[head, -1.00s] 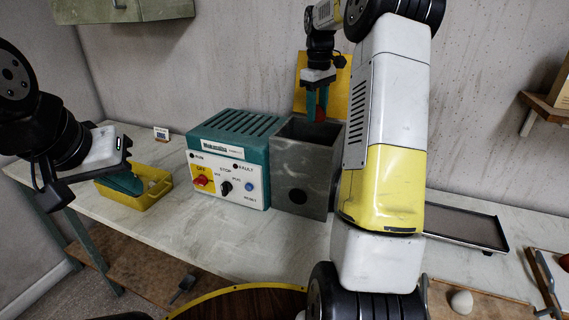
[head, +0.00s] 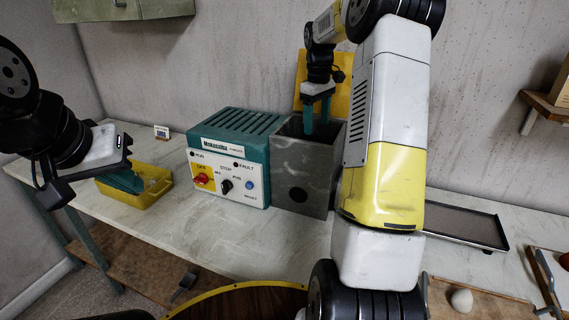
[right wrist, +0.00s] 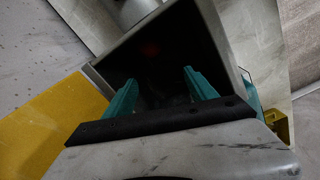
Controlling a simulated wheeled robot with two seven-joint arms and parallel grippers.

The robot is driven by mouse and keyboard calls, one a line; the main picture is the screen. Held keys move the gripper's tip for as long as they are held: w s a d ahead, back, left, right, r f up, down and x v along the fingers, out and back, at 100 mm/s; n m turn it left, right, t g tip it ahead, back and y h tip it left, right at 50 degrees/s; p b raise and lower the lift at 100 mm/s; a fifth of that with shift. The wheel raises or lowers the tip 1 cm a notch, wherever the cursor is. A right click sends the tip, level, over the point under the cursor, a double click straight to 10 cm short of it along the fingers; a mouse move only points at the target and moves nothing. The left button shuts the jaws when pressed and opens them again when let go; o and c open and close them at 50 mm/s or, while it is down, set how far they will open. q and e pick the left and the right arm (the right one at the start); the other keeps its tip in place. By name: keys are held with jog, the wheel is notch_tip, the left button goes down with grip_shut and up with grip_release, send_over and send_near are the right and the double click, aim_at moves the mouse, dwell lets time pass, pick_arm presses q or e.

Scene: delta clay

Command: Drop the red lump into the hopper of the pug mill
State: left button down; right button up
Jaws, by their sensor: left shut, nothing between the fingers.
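The pug mill (head: 232,165) is a teal and white machine with a red knob, standing on the bench. Its grey, open-topped hopper (head: 310,172) is at its right. My right gripper (head: 318,122) points down into the hopper mouth. In the right wrist view its teal fingers (right wrist: 162,95) are spread apart with nothing between them. A faint dark red patch, apparently the red lump (right wrist: 152,49), shows inside the dark hopper (right wrist: 228,45); the lump is not visible in the head view. My left gripper (head: 130,182) is shut and empty, over the yellow tub.
The yellow tub (head: 150,197) stands left of the mill. A yellow panel (head: 305,68) stands upright behind the hopper. A dark tray (head: 465,228) lies to the right, with a pale lump (head: 461,300) on a board in front. The bench before the mill is clear.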

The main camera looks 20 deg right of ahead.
notch_tip(320, 180, up, 8)
jog(key=shift+a, duration=0.15)
dwell(0.4)
jog(key=shift+f, duration=0.1)
jog(key=s+a+r+m+t, duration=0.1)
jog(key=s+a+r, duration=0.25)
jog(key=s, duration=0.25)
jog(key=s+a+r+m+t, duration=0.1)
jog(key=s+a+r+t, duration=0.1)
jog(key=s+a, duration=0.4)
jog(key=s+a+f+m+t+y, duration=0.1)
jog(key=s+a+f+m, duration=0.1)
jog(key=s, duration=0.7)
jog(key=s+a+f+m+t+y, duration=0.1)
jog(key=s+a+f, duration=0.3)
jog(key=s, duration=0.5)
jog(key=shift+s+a+m+t+y, duration=0.2)
jog(key=shift+m+t+y, duration=0.1)
jog(key=shift+m+t, duration=0.15)
